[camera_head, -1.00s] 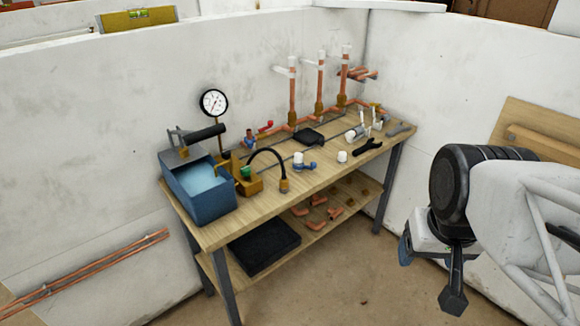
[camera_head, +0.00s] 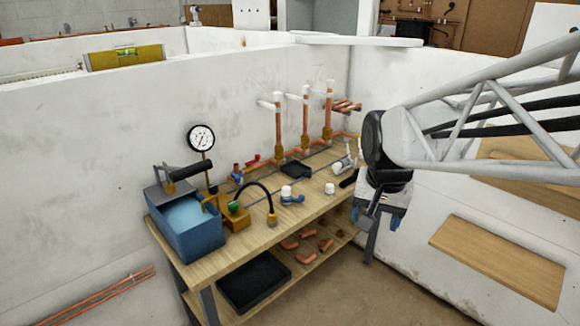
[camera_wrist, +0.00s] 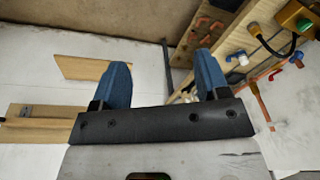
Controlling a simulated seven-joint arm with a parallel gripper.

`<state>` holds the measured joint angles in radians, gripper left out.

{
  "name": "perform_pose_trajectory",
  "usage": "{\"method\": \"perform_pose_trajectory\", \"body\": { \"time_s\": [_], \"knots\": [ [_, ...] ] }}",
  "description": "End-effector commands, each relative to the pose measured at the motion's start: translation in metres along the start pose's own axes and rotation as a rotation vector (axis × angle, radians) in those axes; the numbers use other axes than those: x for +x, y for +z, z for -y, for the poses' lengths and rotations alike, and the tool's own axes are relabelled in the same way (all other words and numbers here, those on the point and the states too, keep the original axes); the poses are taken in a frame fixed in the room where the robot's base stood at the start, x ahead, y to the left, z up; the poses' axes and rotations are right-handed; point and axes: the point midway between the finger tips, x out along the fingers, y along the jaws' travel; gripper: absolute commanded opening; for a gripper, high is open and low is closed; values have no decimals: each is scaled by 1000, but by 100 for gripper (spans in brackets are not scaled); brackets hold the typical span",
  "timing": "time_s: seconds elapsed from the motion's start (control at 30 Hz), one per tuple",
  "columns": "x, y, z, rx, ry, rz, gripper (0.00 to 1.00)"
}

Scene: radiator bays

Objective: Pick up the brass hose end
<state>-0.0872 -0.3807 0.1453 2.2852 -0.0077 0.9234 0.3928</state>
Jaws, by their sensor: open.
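The brass hose end (camera_head: 271,219) hangs from the curved black hose (camera_head: 254,184) at the front part of the workbench, beside the brass pump block with a green knob (camera_head: 234,207). In the wrist view the hose end (camera_wrist: 255,29) is small, near the upper right, beyond the right finger. My gripper (camera_head: 376,214) is open and empty, with blue fingers pointing down. It is at the right end of the bench, well to the right of the hose end and apart from it. The wrist view shows nothing between the fingers (camera_wrist: 161,68).
A blue water tank (camera_head: 190,232) stands at the bench's left end, with a round gauge (camera_head: 201,138) behind. Upright copper pipes (camera_head: 304,120) rise at the back. A blue-and-white valve (camera_head: 290,196) sits just right of the hose end. White walls enclose the bay; a wooden board (camera_head: 495,262) is at right.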

Motion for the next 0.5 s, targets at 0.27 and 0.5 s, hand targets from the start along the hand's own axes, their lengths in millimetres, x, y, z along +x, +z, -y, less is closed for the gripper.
{"method": "perform_pose_trajectory", "body": {
  "time_s": [0.27, 0.5],
  "knots": [
    [22, -55, 47, 119, 7, 30, 68],
    [47, -97, 90, 223, 16, 53, 68]
  ]
}}
